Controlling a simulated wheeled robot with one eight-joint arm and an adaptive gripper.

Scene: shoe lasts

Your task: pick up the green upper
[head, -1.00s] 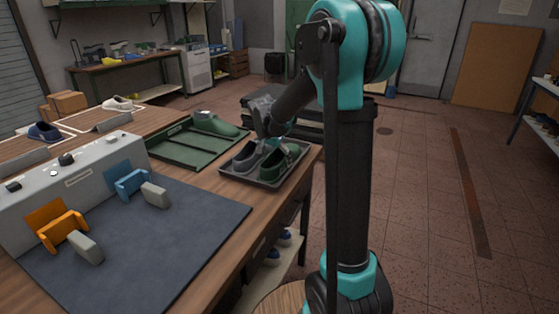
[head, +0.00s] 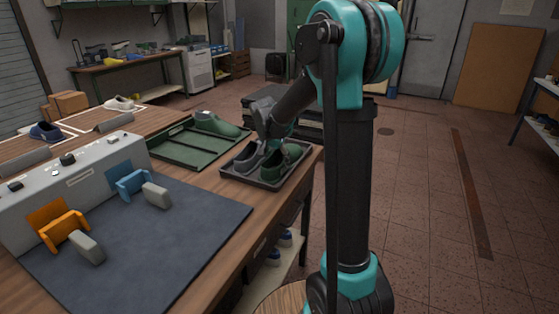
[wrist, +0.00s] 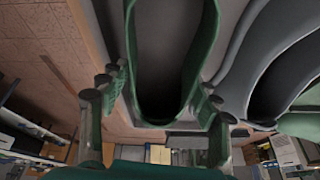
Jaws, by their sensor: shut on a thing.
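The green upper (head: 281,159) is at the right side of the grey tray (head: 236,175), beside a grey upper (head: 247,158). In the wrist view the green upper (wrist: 160,119) lies between the two fingers of my gripper (wrist: 160,95), its dark opening facing the camera. My gripper (head: 272,138) is shut on it, one finger along each side. The grey upper (wrist: 283,62) shows to the right in the wrist view. My gripper and arm partly hide the green upper in the head view. I cannot tell whether it is clear of the tray floor.
A green divided tray (head: 180,158) with a green shoe form (head: 214,126) stands left of the grey tray. A dark mat (head: 185,235) with orange (head: 63,222) and blue (head: 128,180) holders covers the near table. The table's right edge runs close by the grey tray.

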